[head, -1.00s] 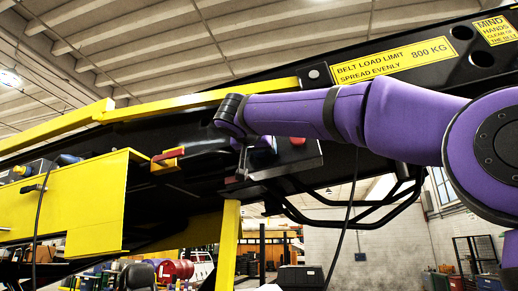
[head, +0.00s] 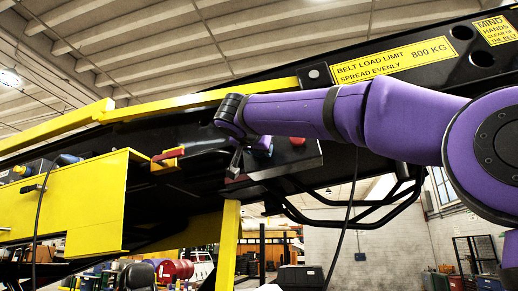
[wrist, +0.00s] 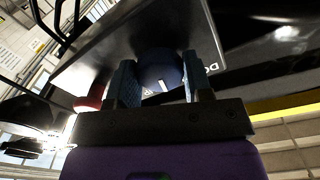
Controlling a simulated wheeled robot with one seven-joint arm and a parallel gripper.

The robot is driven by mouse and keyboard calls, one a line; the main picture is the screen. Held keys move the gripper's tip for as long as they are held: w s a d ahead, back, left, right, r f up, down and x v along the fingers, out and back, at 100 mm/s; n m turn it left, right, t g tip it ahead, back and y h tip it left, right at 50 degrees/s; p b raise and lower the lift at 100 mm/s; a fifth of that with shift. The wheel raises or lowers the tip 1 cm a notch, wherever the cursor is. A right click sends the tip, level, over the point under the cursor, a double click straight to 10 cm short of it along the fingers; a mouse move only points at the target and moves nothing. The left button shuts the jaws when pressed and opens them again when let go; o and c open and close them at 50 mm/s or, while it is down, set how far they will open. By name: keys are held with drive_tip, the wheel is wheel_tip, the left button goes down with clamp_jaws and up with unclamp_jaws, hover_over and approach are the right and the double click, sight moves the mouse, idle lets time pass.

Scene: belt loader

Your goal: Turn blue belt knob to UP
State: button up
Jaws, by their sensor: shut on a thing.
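The blue knob (wrist: 160,68) is round and sits on a dark control panel (wrist: 95,62) in the wrist view. A white pointer mark shows on the knob, and part of a white label starting with "D" shows at its right. My gripper (wrist: 161,88) is shut on the knob, with one finger on each side of it. In the head view, my gripper (head: 247,160) is at the panel on the side of the black loader boom. My wrist and fingers hide much of the knob there.
A red button (head: 297,141) is on the panel right of my gripper and also shows in the wrist view (wrist: 88,103). A red handle (head: 170,154) on a yellow block is to the left. Black bent rails (head: 345,222) hang below the boom.

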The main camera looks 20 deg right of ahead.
drive_tip(key=m, duration=0.6)
drive_tip(key=shift+m, duration=0.3)
idle(0.4)
drive_tip(key=o, duration=0.9)
drive_tip(key=shift+s+a, duration=0.1)
drive_tip(key=v, duration=1)
drive_tip(key=shift+s+a, duration=0.15)
drive_tip(key=shift+s, duration=0.1)
